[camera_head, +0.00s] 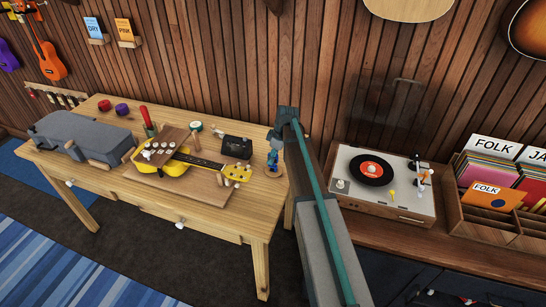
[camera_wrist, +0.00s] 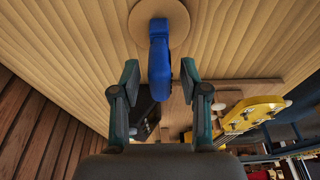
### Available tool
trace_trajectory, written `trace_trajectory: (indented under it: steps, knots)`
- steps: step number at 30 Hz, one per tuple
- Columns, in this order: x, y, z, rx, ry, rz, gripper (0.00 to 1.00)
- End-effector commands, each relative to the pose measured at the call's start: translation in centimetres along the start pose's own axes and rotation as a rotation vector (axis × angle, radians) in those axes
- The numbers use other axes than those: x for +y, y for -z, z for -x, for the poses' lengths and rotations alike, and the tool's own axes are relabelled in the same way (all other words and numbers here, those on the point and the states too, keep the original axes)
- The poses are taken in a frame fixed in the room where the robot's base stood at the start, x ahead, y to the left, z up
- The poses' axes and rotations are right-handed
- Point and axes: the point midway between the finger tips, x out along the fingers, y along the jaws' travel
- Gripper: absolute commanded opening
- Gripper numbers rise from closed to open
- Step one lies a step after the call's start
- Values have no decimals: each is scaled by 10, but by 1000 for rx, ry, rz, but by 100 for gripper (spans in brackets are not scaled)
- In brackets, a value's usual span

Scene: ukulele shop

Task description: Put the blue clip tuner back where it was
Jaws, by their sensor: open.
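The blue clip tuner (camera_wrist: 159,58) stands on a round, light wooden disc (camera_wrist: 178,14) in the wrist view. In the head view the tuner (camera_head: 272,158) is small, at the right end of the wooden workbench (camera_head: 225,210). My gripper (camera_wrist: 160,78) is open, with one finger on each side of the tuner and a visible gap to each. In the head view my gripper (camera_head: 275,138) is just above the tuner, pointing down and partly hiding it. I cannot tell whether anything touches it.
A yellow ukulele (camera_head: 173,168) lies on a wooden board left of the tuner, its headstock towards it. A black box (camera_head: 236,146) stands close by. A grey case (camera_head: 80,133) is at the bench's left. A turntable (camera_head: 372,170) and record crate (camera_head: 490,200) stand right of my arm.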

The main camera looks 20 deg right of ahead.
Motion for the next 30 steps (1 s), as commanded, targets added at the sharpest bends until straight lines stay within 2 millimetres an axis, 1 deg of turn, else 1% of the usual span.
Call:
trace_trajectory:
  steps: [5,15,21,25,30]
  knots:
    - [0,0,18,1,-3,0,45]
    - [1,0,79,1,-3,0,45]
    - [1,0,107,1,-3,0,45]
    - [0,0,116,0,-1,0,45]
    - [0,0,120,0,-1,0,45]
